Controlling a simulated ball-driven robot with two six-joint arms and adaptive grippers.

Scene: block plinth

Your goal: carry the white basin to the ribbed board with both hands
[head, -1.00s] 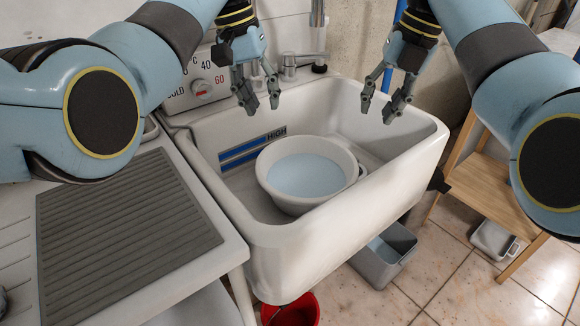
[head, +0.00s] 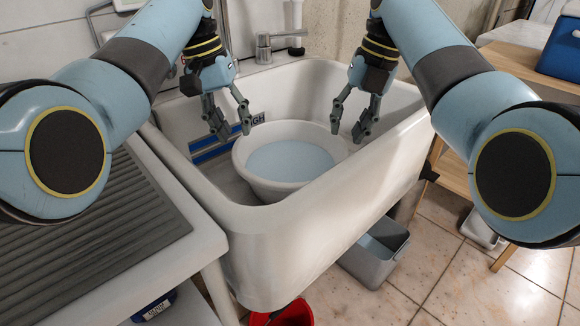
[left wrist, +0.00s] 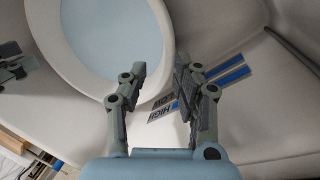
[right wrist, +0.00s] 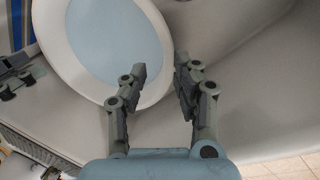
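The white basin (head: 243,152), with pale blue liquid in it, stands inside the large white sink. The ribbed board (head: 110,235) lies on the counter to the left of the sink. My left gripper (head: 231,131) is open over the basin's left rim; in the left wrist view the basin's rim (left wrist: 163,62) is beside one finger. My right gripper (head: 347,133) is open at the basin's right rim; in the right wrist view the rim (right wrist: 160,85) is close to its left finger. Neither gripper holds anything.
The sink's front wall (head: 300,225) stands high between the basin and the floor. A metal tap (head: 265,45) is behind the basin. A grey bin (head: 375,252) and a red bucket (head: 290,316) are below. A wooden stand (head: 455,175) is at the right.

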